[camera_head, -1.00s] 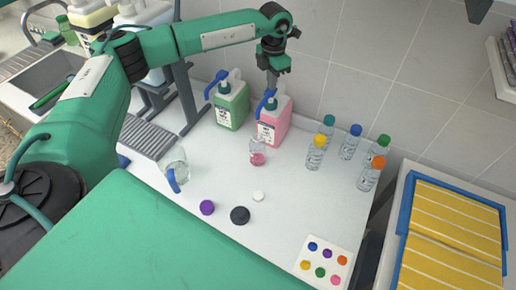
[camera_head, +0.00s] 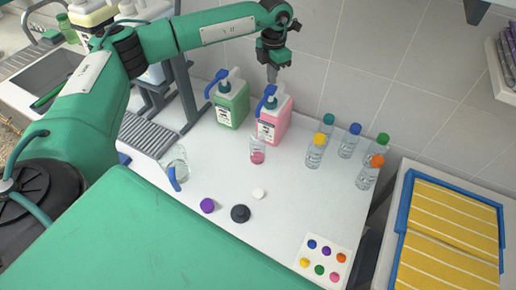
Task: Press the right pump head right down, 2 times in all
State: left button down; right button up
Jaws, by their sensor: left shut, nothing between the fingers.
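The right pump bottle (camera_head: 273,124) holds pink liquid and stands upright near the wall. Its blue pump head (camera_head: 267,98) is up, with the nozzle pointing to the front left. My left gripper (camera_head: 272,79) is shut and empty, pointing down just above this pump head. A small gap seems to lie between them. A small clear bottle (camera_head: 257,150) with some pink liquid at its bottom stands in front of the pink bottle. The left pump bottle (camera_head: 231,105) is green, with a blue pump head (camera_head: 217,82). My right gripper is out of view.
Several clear bottles with coloured caps (camera_head: 315,151) stand to the right. A jug with a blue handle (camera_head: 174,168), a purple cap (camera_head: 208,205), a black cap (camera_head: 240,213) and a white cap (camera_head: 259,194) are in front. A blue crate (camera_head: 400,220) holds yellow towels.

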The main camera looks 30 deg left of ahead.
aim_at(271, 88)
pick_arm(q)
jog(key=shift+f, duration=0.2)
jog(key=shift+f+b, duration=1.55)
jog(key=shift+f, duration=0.75)
jog(key=shift+r, duration=0.1)
jog(key=shift+r+p, duration=1.25)
jog(key=shift+r, duration=1.2)
notch_tip(271, 88, up, 6)
jog(key=p, duration=0.2)
jog(key=shift+p, duration=0.4)
